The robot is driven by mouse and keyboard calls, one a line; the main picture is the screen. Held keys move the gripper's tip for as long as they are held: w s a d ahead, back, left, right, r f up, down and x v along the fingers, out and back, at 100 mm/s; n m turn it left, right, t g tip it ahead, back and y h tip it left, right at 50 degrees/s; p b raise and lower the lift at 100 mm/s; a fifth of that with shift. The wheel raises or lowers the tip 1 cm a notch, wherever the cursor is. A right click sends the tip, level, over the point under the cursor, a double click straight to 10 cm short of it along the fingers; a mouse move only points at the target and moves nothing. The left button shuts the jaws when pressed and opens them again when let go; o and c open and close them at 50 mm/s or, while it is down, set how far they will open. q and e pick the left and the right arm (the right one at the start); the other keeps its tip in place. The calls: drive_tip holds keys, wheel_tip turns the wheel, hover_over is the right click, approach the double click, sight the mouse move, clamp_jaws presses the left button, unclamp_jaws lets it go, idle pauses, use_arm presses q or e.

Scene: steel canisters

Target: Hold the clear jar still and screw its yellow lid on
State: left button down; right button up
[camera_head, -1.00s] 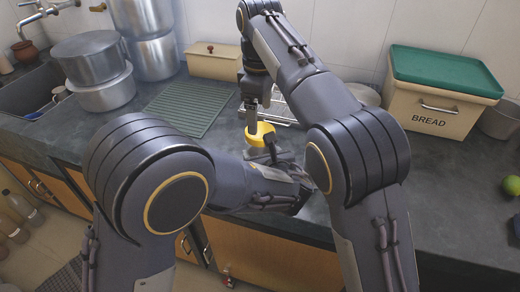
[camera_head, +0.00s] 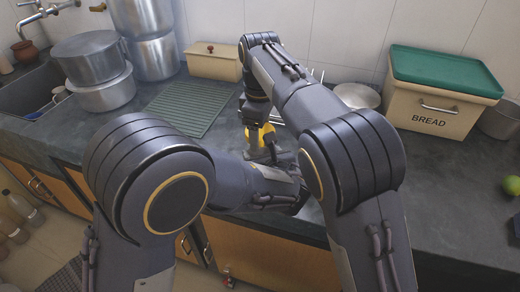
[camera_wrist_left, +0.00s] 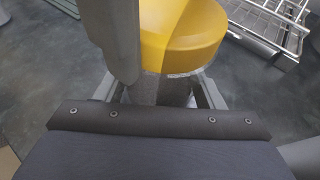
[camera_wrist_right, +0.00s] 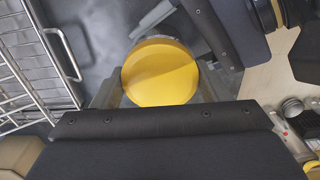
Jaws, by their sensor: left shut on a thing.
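The yellow lid (camera_head: 268,130) sits on top of the clear jar; in the left wrist view the lid (camera_wrist_left: 185,35) is level over the jar's glass (camera_wrist_left: 180,90). How far it is threaded cannot be seen. My left gripper (camera_wrist_left: 165,95) is shut on the jar below the lid. My right gripper (camera_wrist_right: 160,88) is over the lid from above, with one finger on each side of the lid's round top (camera_wrist_right: 160,72). Whether its fingers press on the rim cannot be made out. The head view mostly hides the jar behind my arms.
A wire rack (camera_wrist_left: 272,22) stands close beside the jar. A green ribbed mat (camera_head: 188,108), stacked steel pots (camera_head: 95,75) and a bread bin (camera_head: 440,105) stand further around the dark counter. The counter's front edge is near my arms.

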drive_tip(key=c, duration=0.4)
drive_tip(key=shift+o, duration=0.3)
drive_tip(key=m, duration=0.6)
drive_tip(key=shift+s, duration=0.1)
idle(0.4)
drive_tip(key=o, duration=1.1)
drive_tip(key=shift+d, duration=0.1)
drive_tip(key=shift+c, duration=0.2)
drive_tip(key=shift+f, duration=0.1)
drive_tip(key=shift+r, duration=2.35)
